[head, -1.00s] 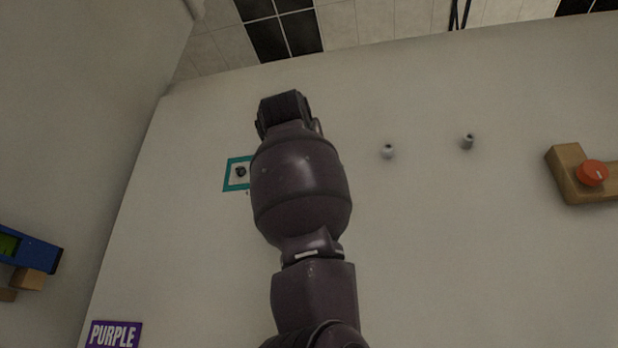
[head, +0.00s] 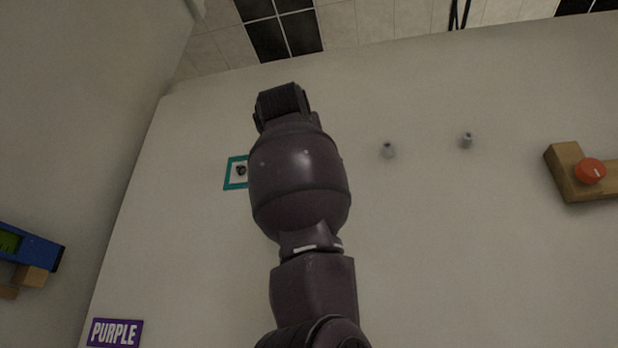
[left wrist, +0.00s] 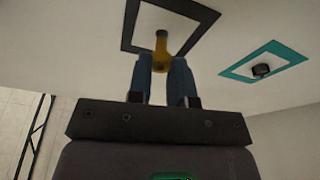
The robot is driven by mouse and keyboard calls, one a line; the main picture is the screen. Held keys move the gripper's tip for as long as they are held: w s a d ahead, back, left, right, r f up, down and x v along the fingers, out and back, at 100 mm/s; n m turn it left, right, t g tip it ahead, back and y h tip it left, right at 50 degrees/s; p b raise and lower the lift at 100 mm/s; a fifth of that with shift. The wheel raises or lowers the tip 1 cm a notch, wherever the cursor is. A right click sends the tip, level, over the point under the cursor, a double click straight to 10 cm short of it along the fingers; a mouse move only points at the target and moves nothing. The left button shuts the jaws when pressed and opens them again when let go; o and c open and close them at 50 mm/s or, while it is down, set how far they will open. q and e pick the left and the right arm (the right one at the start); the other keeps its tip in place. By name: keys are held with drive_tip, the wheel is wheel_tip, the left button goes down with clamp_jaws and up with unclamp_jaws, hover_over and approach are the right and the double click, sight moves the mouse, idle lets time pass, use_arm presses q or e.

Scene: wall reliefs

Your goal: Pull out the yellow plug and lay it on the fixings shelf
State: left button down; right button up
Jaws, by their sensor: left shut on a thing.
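In the left wrist view the yellow plug (left wrist: 162,47) stands in front of a dark square frame (left wrist: 128,28) on the pale wall. My left gripper (left wrist: 161,68) has its two blue fingers shut on the plug's near end. The plug's far end overlaps the light patch inside the frame; I cannot tell how deep it sits in the wall. In the head view a dark arm fills the middle and its fingers and the plug are hidden. My right gripper is in neither view. I cannot make out a fixings shelf.
A teal frame (head: 229,184) around a dark round fitting is beside the arm, also in the left wrist view (left wrist: 236,73). Two grey pegs (head: 388,150) (head: 466,141) and a wooden block (head: 562,165) with an orange knob (head: 590,171) are to the right. A PURPLE sign (head: 115,332) is lower left.

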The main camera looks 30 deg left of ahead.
use_arm(q)
drive_tip(key=shift+s, duration=0.15)
drive_tip(key=b+v, duration=0.1)
drive_tip(key=v, duration=0.2)
drive_tip(key=shift+s+d+r+b, duration=0.1)
drive_tip(key=shift+s+r+b, duration=0.25)
drive_tip(key=shift+s, duration=0.05)
idle(0.7)
